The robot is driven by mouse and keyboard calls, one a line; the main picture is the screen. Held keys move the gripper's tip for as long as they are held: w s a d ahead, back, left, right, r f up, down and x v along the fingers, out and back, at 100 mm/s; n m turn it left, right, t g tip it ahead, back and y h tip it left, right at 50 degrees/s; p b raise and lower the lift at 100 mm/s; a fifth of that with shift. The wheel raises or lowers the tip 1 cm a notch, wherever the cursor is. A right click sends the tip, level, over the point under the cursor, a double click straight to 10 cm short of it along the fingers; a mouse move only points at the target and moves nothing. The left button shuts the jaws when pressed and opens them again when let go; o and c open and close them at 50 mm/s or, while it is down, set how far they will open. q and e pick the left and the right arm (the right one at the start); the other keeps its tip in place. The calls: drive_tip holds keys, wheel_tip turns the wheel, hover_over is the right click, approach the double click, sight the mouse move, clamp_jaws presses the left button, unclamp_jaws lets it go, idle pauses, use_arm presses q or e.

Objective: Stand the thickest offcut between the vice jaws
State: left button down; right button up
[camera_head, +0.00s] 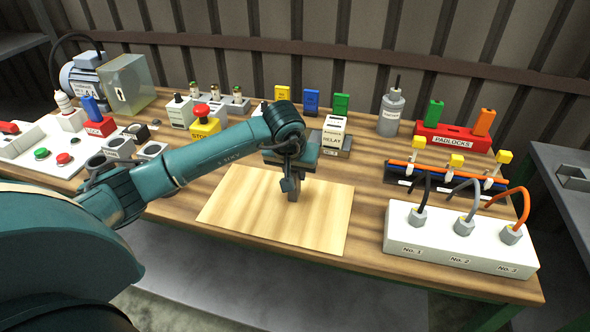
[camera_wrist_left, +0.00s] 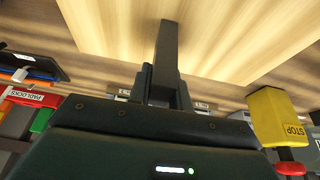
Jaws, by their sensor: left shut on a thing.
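My left gripper (camera_head: 291,183) is over the pale wooden board, pointing down. It is shut on a dark grey bar, seen as an offcut (camera_head: 294,195), which hangs upright below the fingers. In the left wrist view the same grey offcut (camera_wrist_left: 167,48) sticks out from between the fingertips (camera_wrist_left: 160,85) toward the board. I cannot tell whether its lower end touches the board. No other offcut is clearly visible, so its thickness cannot be compared. No vice jaws can be made out with certainty. My right gripper is not in view.
The pale board (camera_head: 240,205) is otherwise bare. A white numbered block (camera_head: 455,247) with cables stands at right. A red padlock rack (camera_head: 452,140), a relay box (camera_head: 333,138) and a yellow stop button (camera_head: 205,128) stand behind. A grey metal piece (camera_head: 573,177) sits on the right-hand bench.

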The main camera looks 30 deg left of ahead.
use_arm(q)
drive_tip(key=c, duration=1.7)
unclamp_jaws()
drive_tip(key=shift+f, duration=0.1)
drive_tip(key=o, duration=0.4)
